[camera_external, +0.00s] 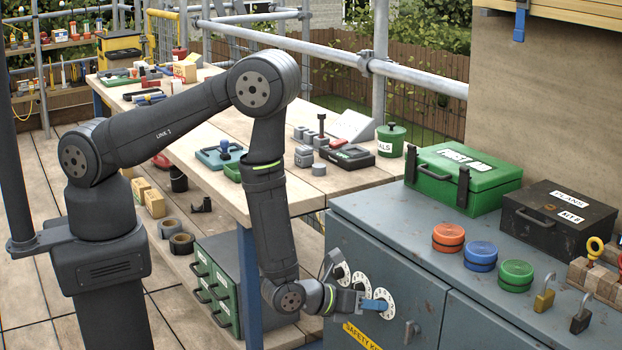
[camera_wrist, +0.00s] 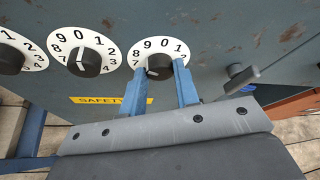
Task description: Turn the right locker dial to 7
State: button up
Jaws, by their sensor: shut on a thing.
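Three round white number dials with dark knobs sit in a row on the grey-blue locker front. The right dial (camera_wrist: 163,46) is at the right end of the row in the wrist view, and it shows in the external view (camera_external: 386,298). My gripper (camera_wrist: 160,68) has its two blue fingers on either side of the right dial's dark knob (camera_wrist: 159,65), shut on it. A light mark shows on the knob's lower left, toward the 7 side; its exact number is unclear. The fingers hide the lower part of this dial. In the external view my gripper (camera_external: 375,304) reaches the locker front.
The middle dial (camera_wrist: 82,48) and left dial (camera_wrist: 22,50) are close by on the left. A yellow safety label (camera_wrist: 98,100) is below. A dark locker handle (camera_wrist: 242,80) sticks out to the right. A green first aid box (camera_external: 462,178) stands on the locker top.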

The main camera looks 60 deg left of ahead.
jog(key=shift+a+f+n+t+h, duration=0.15)
jog(key=shift+n+t+h, duration=0.15)
jog(key=shift+n+h, duration=0.75)
jog(key=shift+a+f+n+t+h, duration=0.1)
jog(key=shift+n+t+h, duration=0.35)
jog(key=shift+n, duration=1)
jog(key=o, duration=1)
jog(key=shift+c, duration=0.2)
jog(key=v, duration=1.7)
jog(key=shift+a+r, duration=0.2)
jog(key=shift+a, duration=0.05)
